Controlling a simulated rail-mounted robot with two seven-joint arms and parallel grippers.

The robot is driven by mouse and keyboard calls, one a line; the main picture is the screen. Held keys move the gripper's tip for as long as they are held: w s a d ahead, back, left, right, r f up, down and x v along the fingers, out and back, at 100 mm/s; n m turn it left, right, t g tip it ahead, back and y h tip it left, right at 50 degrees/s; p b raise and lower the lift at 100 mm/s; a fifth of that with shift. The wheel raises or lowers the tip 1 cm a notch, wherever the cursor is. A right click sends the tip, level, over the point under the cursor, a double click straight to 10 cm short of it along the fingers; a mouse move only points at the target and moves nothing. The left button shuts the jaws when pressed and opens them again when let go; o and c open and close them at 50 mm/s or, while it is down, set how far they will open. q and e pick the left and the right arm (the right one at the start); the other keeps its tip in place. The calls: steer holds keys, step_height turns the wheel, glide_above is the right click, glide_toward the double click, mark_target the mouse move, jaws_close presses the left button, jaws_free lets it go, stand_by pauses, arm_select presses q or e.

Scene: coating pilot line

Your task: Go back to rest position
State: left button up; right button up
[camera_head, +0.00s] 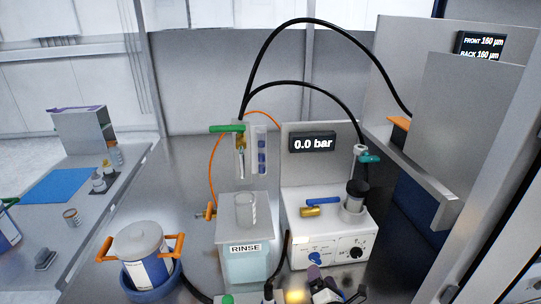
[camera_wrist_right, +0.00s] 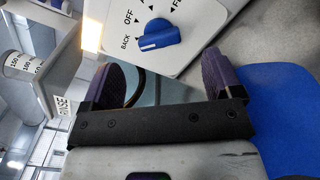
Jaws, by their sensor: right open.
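My right gripper (camera_head: 334,285) is at the bottom edge of the head view, in front of the white pump unit (camera_head: 297,226). In the right wrist view the gripper (camera_wrist_right: 160,70) has its two purple-padded fingers wide apart with nothing held between them. Just beyond the fingers is the blue selector knob (camera_wrist_right: 158,35) on the white panel, marked OFF and BACK; the knob also shows in the head view (camera_head: 316,257). The gripper looks apart from the knob. I cannot make out my left gripper in either view.
The RINSE container (camera_head: 246,262) stands left of the pump unit. A lidded pot with orange handles (camera_head: 141,241) sits farther left. Black hoses (camera_head: 299,21) arch above. A grey partition (camera_head: 470,120) is at right. Floor behind the pot is clear.

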steer(key=d+m+h, duration=0.1)
steer(key=m, duration=0.1)
steer(key=d+m+h, duration=0.2)
steer(key=m, duration=0.1)
steer(key=shift+s+d+f+g, duration=0.1)
steer(key=shift+s+f+g, duration=0.1)
steer(key=shift+g, duration=0.1)
steer(key=s+r+m+g+h, duration=0.4)
steer(key=r+m, duration=0.5)
steer(key=m, duration=0.5)
steer(key=s+a+f+m+g+y, duration=0.15)
steer(key=s+m+g+y, duration=0.3)
steer(key=s, duration=0.95)
steer(key=s+f+g+y, duration=0.1)
steer(key=s+f+g, duration=0.1)
steer(key=s+f, duration=0.5)
steer(key=s+f+g, duration=0.2)
steer(key=s, duration=0.9)
steer(key=s+f+g+y, duration=0.15)
steer(key=s+f, duration=0.35)
steer(key=s, duration=0.5)
step_height(320, 180, up, 32)
steer(key=w+p, duration=0.1)
steer(key=p, duration=3)
steer(key=shift+d+m, duration=0.35)
steer(key=shift+m, duration=0.1)
